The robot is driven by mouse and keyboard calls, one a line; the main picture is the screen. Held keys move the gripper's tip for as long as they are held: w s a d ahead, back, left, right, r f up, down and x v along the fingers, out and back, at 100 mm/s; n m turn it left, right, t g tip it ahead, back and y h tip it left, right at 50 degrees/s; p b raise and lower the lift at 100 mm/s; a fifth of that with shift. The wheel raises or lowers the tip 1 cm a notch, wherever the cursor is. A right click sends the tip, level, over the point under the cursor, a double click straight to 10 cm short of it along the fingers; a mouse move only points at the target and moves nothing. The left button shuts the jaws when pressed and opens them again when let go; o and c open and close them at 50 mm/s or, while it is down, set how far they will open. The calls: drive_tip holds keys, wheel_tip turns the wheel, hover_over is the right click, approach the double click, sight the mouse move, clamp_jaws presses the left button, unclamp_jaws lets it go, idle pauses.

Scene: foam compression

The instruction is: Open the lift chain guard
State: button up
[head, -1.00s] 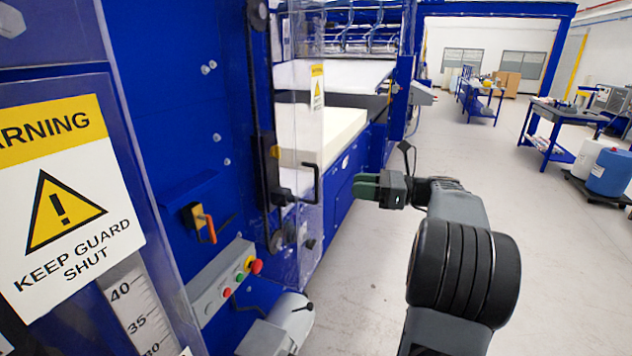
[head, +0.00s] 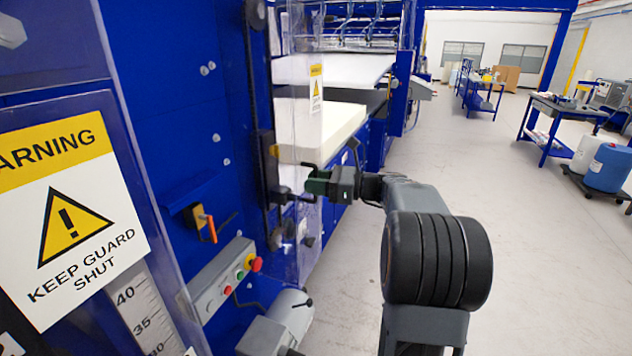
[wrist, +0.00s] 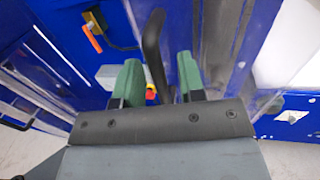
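The lift chain guard looks like the clear panel (head: 300,120) with a small yellow warning label, in front of a dark vertical strip on the blue machine. It appears shut, though its edges are hard to see. Its black bar handle (wrist: 153,48) runs between my green fingertips in the wrist view, nearer the left one. My gripper (head: 312,183) is at the handle in the head view and hides part of it. In the wrist view my gripper (wrist: 159,75) is open, with gaps beside the bar.
A control box (head: 225,282) with coloured buttons and an orange-handled switch (head: 206,222) sit left of the guard. A large warning sign (head: 70,200) fills the near left. A foam block (head: 335,128) lies behind the panel.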

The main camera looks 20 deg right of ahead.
clamp_jaws()
idle(0.6)
